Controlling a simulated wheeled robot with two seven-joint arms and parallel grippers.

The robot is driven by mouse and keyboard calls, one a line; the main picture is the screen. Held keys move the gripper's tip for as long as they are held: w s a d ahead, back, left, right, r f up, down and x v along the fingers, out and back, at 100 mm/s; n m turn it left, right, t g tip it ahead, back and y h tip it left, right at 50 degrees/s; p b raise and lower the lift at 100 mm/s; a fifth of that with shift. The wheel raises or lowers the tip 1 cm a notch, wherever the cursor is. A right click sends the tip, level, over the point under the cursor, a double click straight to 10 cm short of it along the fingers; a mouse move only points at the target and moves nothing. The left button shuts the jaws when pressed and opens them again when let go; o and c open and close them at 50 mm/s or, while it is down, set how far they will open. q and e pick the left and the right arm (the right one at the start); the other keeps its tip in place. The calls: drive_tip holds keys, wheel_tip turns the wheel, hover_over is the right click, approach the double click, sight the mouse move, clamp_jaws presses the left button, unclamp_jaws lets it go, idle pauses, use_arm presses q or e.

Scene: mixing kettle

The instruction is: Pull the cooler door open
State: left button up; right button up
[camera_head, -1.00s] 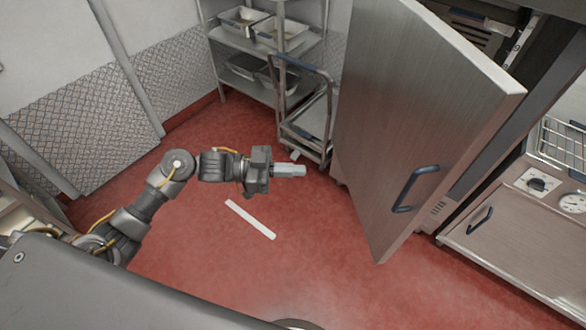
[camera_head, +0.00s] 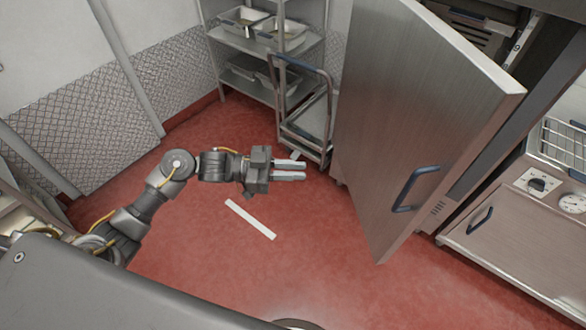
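The cooler door (camera_head: 410,110) is a large brushed-metal panel that stands swung open on the right of the head view. Its blue-grey bar handle (camera_head: 416,188) is on the door's face, near the lower right edge. My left gripper (camera_head: 304,169) is over the red floor, to the left of the door and apart from it and its handle. Its two fingers are spread a little and nothing is between them. My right gripper is not in view.
A metal shelf rack (camera_head: 268,45) with trays stands at the back. A small cart (camera_head: 305,110) stands between it and the door. A metal counter (camera_head: 520,235) with dials is at the right. The red floor (camera_head: 300,260) is mostly clear; a white strip (camera_head: 250,219) lies on it.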

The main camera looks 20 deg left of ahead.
use_arm(q)
drive_tip(key=shift+o, duration=1.3)
drive_tip(key=b+v, duration=0.3)
drive_tip(key=v, duration=0.8)
